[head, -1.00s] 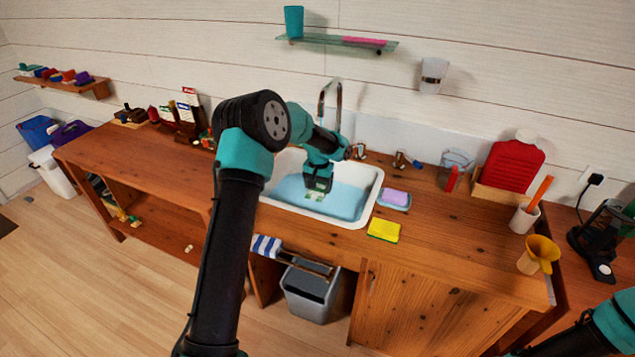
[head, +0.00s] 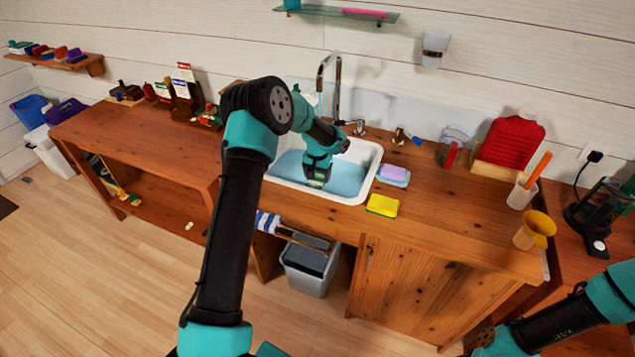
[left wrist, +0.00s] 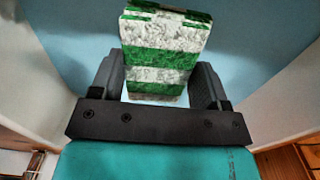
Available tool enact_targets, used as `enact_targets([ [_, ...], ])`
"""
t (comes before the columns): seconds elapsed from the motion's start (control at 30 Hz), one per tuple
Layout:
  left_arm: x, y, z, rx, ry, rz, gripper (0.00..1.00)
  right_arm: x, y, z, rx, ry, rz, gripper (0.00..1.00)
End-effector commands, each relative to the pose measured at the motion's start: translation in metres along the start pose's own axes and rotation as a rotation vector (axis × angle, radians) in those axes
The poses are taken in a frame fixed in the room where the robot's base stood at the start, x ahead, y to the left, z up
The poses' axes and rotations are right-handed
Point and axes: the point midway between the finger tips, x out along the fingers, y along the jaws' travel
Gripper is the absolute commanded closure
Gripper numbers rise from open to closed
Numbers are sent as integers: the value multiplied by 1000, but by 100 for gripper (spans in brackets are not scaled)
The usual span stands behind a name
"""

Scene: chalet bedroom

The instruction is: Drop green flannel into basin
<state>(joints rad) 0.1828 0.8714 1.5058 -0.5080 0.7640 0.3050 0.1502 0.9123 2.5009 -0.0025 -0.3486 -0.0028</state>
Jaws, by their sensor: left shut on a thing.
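The green flannel (left wrist: 165,55) is folded, with green and white stripes, in the left wrist view. In the head view only a small green and pale part of it (head: 317,182) shows. My left gripper (head: 317,172) is shut on it, with one finger on each side. The basin (head: 357,198) is a white sink set in the wooden counter, with blue water inside. The gripper and flannel are over or in the basin; I cannot tell whether the flannel touches the water. My right gripper is not clearly in view; only the right arm shows at lower right.
A tall tap (head: 338,85) stands behind the basin. A soap dish with lilac soap (head: 394,171) and a yellow sponge (head: 382,206) lie right of it. A yellow funnel-shaped cup (head: 538,224) stands farther right. A grey bin (head: 310,268) is below.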

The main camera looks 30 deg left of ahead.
Motion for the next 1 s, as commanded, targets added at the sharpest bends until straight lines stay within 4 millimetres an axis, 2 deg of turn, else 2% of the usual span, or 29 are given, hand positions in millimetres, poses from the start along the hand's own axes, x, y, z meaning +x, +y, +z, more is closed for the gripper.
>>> enact_targets([
  [0.3, 35, 0, 0, -1, -2, 0, 53, 0, 0, 0, 0, 0, 0, 57],
  [1.0, 47, 0, 1, 0, -1, 1, 53, 0, 0, 0, 0, 0, 0, 57],
])
